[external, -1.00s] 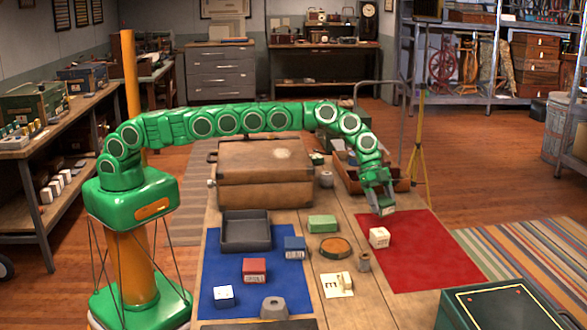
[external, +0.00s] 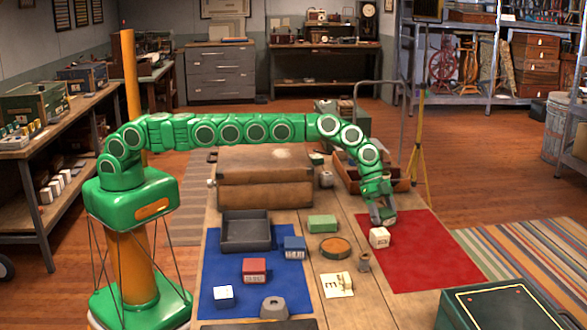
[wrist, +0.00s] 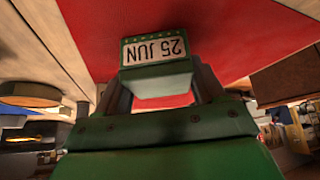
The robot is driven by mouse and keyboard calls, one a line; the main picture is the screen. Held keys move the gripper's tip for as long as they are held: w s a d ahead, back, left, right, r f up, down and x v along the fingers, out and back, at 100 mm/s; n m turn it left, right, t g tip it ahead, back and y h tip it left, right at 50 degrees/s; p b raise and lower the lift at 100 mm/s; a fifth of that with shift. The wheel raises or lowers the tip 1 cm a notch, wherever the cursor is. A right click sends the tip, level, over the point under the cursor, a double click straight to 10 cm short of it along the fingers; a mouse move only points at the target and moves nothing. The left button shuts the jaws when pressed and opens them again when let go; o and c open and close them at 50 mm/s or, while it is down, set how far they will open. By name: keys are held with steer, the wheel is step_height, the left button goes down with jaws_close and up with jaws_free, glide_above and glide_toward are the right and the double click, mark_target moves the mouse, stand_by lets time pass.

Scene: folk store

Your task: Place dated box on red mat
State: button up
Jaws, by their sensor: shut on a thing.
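In the wrist view, a small box (wrist: 156,52) with green edging and a white label reading "25 JUN", upside down, sits between the fingertips of my gripper (wrist: 152,85). My gripper is shut on it, above or at the red mat (wrist: 210,35). In the external view, my gripper (external: 383,216) points down over the far left part of the red mat (external: 430,255).
A wooden peg (external: 364,262) and a round disc (external: 335,247) stand left of the mat. A green box (external: 322,224), blue box (external: 294,248) and red box (external: 254,270) lie farther left. The mat's middle and right are clear.

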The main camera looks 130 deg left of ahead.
steer(key=shift+f, duration=0.1)
steer(key=o, duration=1.1)
steer(key=shift+v, duration=1.2)
steer(key=v, duration=0.9)
steer(key=shift+r, duration=0.35)
steer(key=shift+s, duration=0.15)
